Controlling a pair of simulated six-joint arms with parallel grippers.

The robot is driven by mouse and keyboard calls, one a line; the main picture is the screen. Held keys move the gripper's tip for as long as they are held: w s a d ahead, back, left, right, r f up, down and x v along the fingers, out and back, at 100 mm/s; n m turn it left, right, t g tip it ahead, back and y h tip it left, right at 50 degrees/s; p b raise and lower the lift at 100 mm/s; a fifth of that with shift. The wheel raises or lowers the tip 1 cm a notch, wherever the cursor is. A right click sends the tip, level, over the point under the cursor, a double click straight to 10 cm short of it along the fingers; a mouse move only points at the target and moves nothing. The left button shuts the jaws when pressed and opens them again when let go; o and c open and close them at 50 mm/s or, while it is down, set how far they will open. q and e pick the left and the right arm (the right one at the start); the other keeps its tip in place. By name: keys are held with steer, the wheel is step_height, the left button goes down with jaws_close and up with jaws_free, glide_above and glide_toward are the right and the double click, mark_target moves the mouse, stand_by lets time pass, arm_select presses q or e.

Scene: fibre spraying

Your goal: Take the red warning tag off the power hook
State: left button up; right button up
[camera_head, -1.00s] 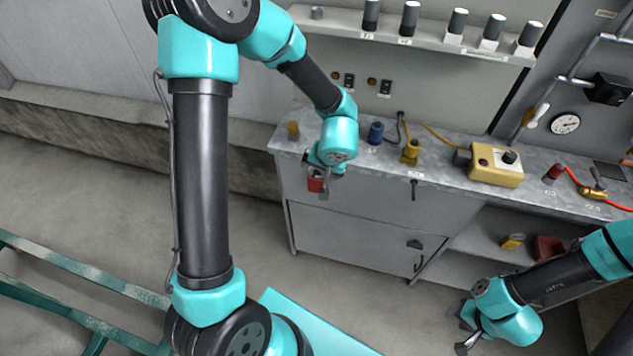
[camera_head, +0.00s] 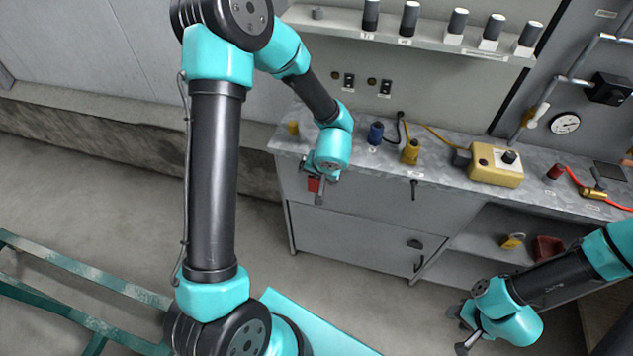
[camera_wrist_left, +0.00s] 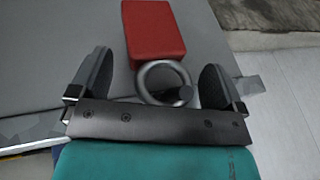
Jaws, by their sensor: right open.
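The red warning tag (camera_head: 313,184) is at the front of the grey cabinet below the bench's left end, partly covered by my left gripper. In the left wrist view the tag (camera_wrist_left: 154,33) is a red block with a metal ring (camera_wrist_left: 163,82). The ring lies between the two spread fingers of my left gripper (camera_wrist_left: 157,82), with a gap visible on each side. A small dark round end (camera_wrist_left: 185,92) shows at the ring's right edge, perhaps the power hook. My right gripper (camera_head: 463,328) is open at the lower right, away from the tag.
The bench top (camera_head: 440,180) carries a yellow box (camera_head: 495,165), a blue knob (camera_head: 376,133) and a yellow fitting (camera_head: 411,151). An open shelf below holds a red bin (camera_head: 547,248). A green frame (camera_head: 80,275) stands at the lower left. The floor between is clear.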

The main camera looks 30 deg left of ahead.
arm_select(q)
steer(key=c, duration=1)
